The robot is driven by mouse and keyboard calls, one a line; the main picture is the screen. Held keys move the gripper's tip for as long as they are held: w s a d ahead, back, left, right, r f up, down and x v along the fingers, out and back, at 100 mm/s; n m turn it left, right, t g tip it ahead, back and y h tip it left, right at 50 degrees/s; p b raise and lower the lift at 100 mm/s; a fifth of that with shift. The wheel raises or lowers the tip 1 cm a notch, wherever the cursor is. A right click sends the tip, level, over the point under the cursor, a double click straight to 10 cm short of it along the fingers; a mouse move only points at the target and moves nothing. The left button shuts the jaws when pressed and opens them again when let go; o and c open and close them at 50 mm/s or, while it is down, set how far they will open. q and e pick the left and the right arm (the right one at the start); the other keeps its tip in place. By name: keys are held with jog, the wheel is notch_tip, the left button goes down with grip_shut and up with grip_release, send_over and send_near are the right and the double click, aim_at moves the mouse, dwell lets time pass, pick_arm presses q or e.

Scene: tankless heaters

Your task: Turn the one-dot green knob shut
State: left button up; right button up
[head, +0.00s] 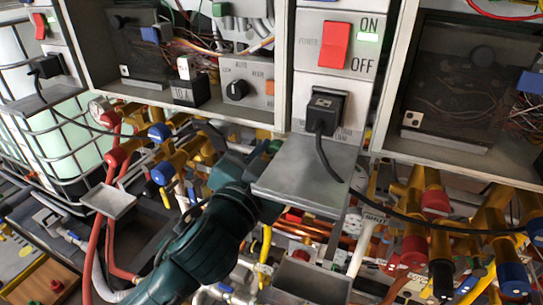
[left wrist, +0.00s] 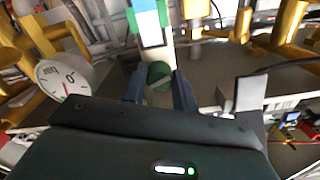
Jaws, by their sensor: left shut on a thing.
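A round green knob (left wrist: 159,74) shows in the left wrist view, between the two fingers of my left gripper (left wrist: 158,88). The fingers are closed on its sides. I cannot make out any dots on it. In the head view my dark green left arm comes up from the bottom. The left gripper (head: 258,168) is partly hidden behind a grey metal shelf, and a bit of green (head: 272,147) shows beside it. My right gripper is in neither view.
The grey metal shelf (head: 300,172) juts out just right of my left gripper. Brass pipes with blue and red knobs (head: 162,173) stand to the left, and more stand to the right. A white dial gauge (left wrist: 66,78) is close left of the gripper. A black cable (head: 395,212) hangs across the right.

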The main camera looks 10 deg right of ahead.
pick_arm(q)
jog(key=shift+m, duration=1.8)
jog(key=o, duration=1)
jog(key=shift+a, duration=0.1)
